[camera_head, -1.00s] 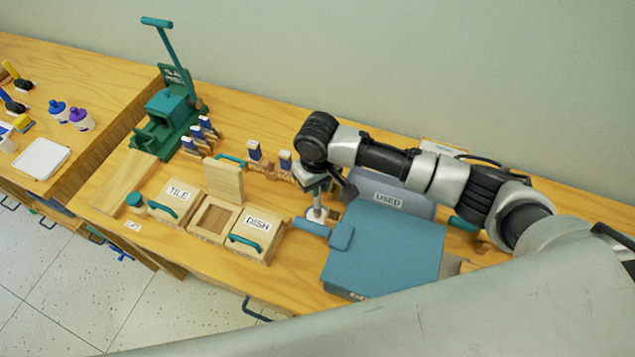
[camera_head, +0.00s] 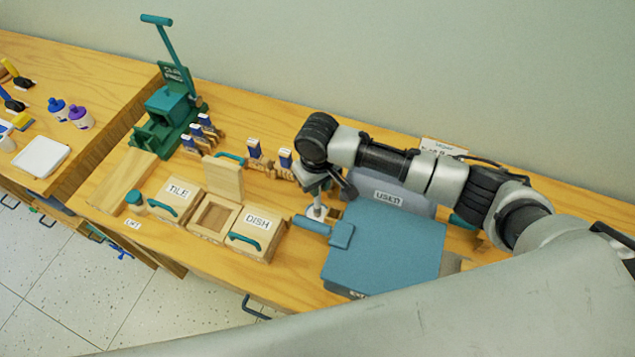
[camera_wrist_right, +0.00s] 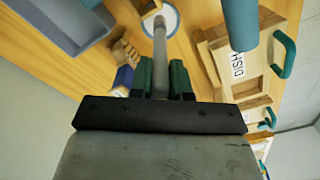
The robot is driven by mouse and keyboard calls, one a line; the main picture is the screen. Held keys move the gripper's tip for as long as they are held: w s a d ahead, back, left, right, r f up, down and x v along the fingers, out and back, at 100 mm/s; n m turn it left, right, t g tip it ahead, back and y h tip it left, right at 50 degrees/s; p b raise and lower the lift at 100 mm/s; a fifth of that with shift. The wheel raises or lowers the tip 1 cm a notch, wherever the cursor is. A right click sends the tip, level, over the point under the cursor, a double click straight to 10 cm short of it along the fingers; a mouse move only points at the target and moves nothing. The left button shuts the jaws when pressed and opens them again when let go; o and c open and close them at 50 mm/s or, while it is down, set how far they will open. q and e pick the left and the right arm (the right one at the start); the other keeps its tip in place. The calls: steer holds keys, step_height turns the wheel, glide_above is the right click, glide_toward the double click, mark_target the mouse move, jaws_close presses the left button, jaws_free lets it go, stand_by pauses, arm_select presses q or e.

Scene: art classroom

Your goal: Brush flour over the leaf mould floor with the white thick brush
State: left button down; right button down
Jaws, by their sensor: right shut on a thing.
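My right gripper (camera_head: 316,188) points down over the table, right of the DISH mould. In the right wrist view its green fingers (camera_wrist_right: 160,78) are shut on a pale grey handle (camera_wrist_right: 160,48), likely the brush. The handle's far end is at a white round dish (camera_wrist_right: 158,18) with a blue rim; bristles and any flour cannot be made out. The dish partly shows in the head view (camera_head: 316,212). An open wooden mould (camera_head: 214,217) with a recessed floor sits between the TILE mould (camera_head: 178,192) and the DISH mould (camera_head: 257,228). Its lid (camera_head: 225,178) stands upright behind it.
A blue box (camera_head: 385,250) with a handle lies right of the dish, in front of a grey-blue USED bin (camera_head: 388,196). A green press (camera_head: 170,105) stands at the back left. Wooden racks with blue-labelled tools (camera_head: 254,150) stand behind the moulds.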

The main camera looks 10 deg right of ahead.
steer(key=shift+s+f+p, duration=0.1)
steer(key=shift+f+p, duration=0.05)
steer(key=shift+p, duration=0.3)
stand_by(1.5)
step_height(320, 180, up, 7)
steer(key=p, duration=0.8)
stand_by(0.4)
stand_by(0.4)
